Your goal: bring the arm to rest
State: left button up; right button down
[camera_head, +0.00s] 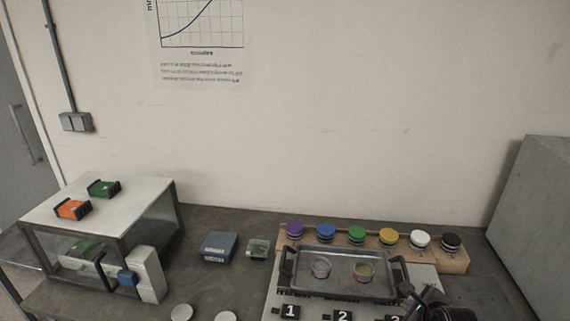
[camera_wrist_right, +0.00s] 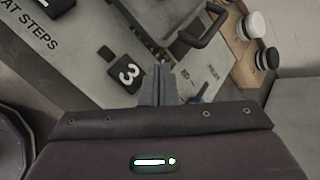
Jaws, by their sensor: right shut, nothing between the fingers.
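My right gripper (camera_head: 412,296) is at the lower right of the head view, dark and partly cut off by the bottom edge. It is just in front of the right end of a metal tray (camera_head: 343,262). In the right wrist view its two grey fingers (camera_wrist_right: 158,84) are together, with nothing between them. They point over a pale board (camera_wrist_right: 75,45) beside a black tile marked 3 (camera_wrist_right: 128,72). My left gripper is not in view.
The tray holds two round dishes. Behind it, a wooden rack (camera_head: 457,262) carries several coloured caps. A glass-sided cabinet (camera_head: 150,192) with orange and green blocks on top stands left. A blue box (camera_head: 217,247) sits between. A grey block (camera_head: 535,215) stands at right.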

jog(key=shift+a+f+b, duration=0.25)
jog(key=shift+f+b, duration=0.5)
jog(key=shift+b, duration=0.1)
jog(key=shift+a+f+b, duration=0.2)
jog(key=shift+f+b, duration=0.55)
jog(key=shift+b, duration=0.15)
jog(key=shift+a+f+b, duration=0.25)
jog(key=shift+f+b, duration=0.5)
jog(key=shift+b, duration=0.1)
jog(key=shift+s+a+n, duration=0.1)
jog(key=shift+s+n, duration=0.25)
jog(key=shift+n, duration=0.25)
jog(key=s+a+n+g, duration=0.3)
jog(key=s+a+n, duration=0.4)
jog(key=s+n, duration=0.5)
jog(key=s+a+n+g, duration=0.3)
jog(key=s+a+n, duration=0.45)
jog(key=n, duration=0.85)
notch_tip(320, 180, down, 28)
jog(key=s+g, duration=0.1)
jog(key=s, duration=0.1)
jog(key=s+d+f, duration=0.2)
jog(key=s+f, duration=0.7)
jog(key=s, duration=0.1)
jog(key=s+d+f+g, duration=0.1)
jog(key=s+d+f, duration=0.1)
jog(key=s+f, duration=0.8)
jog(key=shift+d+f+y, duration=0.15)
jog(key=shift+f+y, duration=0.15)
